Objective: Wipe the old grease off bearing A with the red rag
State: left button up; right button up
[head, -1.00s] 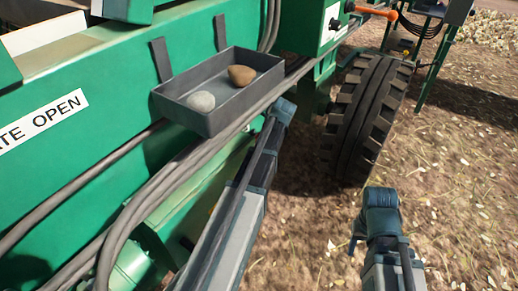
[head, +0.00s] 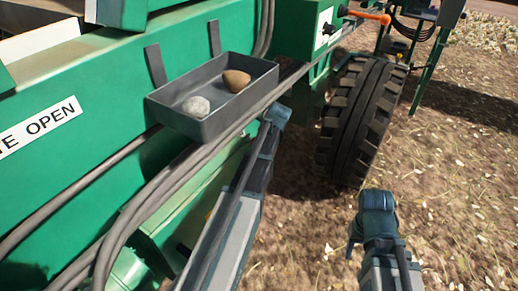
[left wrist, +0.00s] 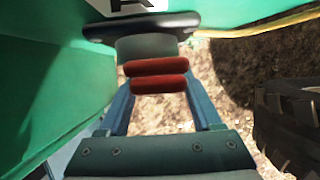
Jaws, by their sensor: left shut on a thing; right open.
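The red rag (left wrist: 157,84) shows in the left wrist view as two thick red folds between the fingers of my left gripper (left wrist: 158,76), which is shut on it. Bearing A (left wrist: 146,47), a pale grey round body under a dark flange, is directly beyond the rag. A white label with part of a black letter is above it. The rag overlaps the bearing's near edge in this view; I cannot tell whether they touch. In the head view the left gripper's jaws are hidden beside the machine. My right gripper (head: 376,207) is open and empty, over the ground.
A grey tray (head: 172,118) with a pale stone (head: 196,107) and a brown one (head: 237,80) hangs on the green machine. Hoses (head: 150,205) run below it. A large tyre (head: 357,120) stands ahead. The ground at right is clear.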

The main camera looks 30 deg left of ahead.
pick_arm(q)
jog(key=shift+s, duration=0.55)
jog(key=s, duration=0.3)
jog(key=shift+s+a, duration=0.15)
jog(key=shift+a, duration=0.15)
jog(key=shift+d, duration=0.1)
jog(key=shift+s+d, duration=0.15)
jog(key=shift+d, duration=1.35)
jog(key=shift+s+d, duration=0.1)
jog(key=shift+d, duration=1.35)
jog(key=d, duration=0.3)
jog(key=shift+s, duration=0.1)
